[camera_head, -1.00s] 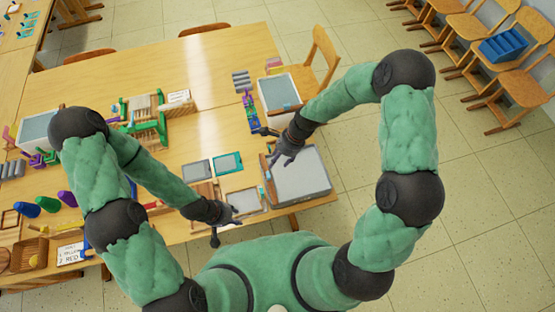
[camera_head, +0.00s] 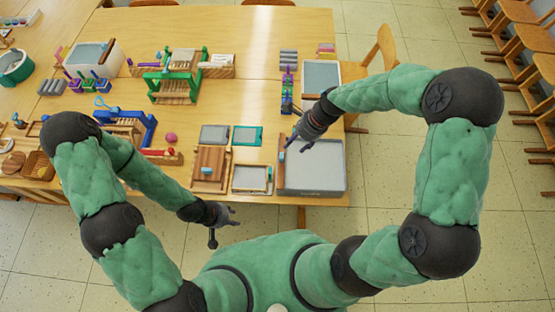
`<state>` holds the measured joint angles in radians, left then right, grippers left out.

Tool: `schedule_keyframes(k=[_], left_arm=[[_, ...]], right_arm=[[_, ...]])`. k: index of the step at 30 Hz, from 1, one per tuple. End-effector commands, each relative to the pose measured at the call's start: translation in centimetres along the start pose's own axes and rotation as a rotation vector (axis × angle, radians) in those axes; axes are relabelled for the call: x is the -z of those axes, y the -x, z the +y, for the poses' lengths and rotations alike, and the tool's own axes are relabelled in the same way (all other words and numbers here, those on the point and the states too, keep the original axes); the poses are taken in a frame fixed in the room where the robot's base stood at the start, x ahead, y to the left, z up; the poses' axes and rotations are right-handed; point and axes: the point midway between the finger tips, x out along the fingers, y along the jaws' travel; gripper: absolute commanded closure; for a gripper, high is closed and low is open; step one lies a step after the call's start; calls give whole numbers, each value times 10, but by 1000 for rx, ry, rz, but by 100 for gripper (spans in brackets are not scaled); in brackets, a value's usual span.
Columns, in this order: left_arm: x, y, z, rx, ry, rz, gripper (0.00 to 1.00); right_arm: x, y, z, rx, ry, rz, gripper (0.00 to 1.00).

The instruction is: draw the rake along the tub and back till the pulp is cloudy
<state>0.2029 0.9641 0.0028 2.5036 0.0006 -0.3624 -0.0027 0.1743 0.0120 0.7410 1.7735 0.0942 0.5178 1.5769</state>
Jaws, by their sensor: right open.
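The grey tub (camera_head: 315,192) stands at the table's front right corner, with a flat pale grey pulp surface (camera_head: 320,168) inside. A small blue piece (camera_head: 281,157) shows at the tub's left edge; I cannot tell whether it is part of the rake. No rake can be made out clearly. My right gripper (camera_head: 294,150) is open over the tub's back left corner, its fingers pointing down and left; I cannot tell whether it touches anything. My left gripper (camera_head: 226,226) looks open and empty, in front of the table's front edge.
Left of the tub lie a framed screen (camera_head: 250,190) and a wooden board (camera_head: 208,170). Two small framed panels (camera_head: 247,136) lie behind them. A second tub (camera_head: 321,76) stands at the back right. A green press (camera_head: 172,86) stands further left. The table's back middle is clear.

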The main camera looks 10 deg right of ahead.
Motion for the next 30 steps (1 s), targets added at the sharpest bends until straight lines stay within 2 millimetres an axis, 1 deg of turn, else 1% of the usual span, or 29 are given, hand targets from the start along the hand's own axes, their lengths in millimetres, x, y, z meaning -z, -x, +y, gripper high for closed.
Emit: schedule_keyframes(k=[5, 15, 19, 24, 30], left_arm=[[1, -3, -1, 0, -1, 2, 60], [1, -15, -5, 0, 0, 2, 60], [1, -18, -6, 0, 0, 1, 60], [1, -20, -7, 0, 0, 1, 60], [1, -21, -7, 0, 0, 1, 60]], right_arm=[[0, -15, 0, -1, -3, 0, 47], [1, -74, 1, -2, -1, 0, 47], [0, -92, 1, -2, -1, 0, 47], [0, -104, 0, 0, 0, 0, 47], [0, -107, 0, 1, -1, 0, 47]])
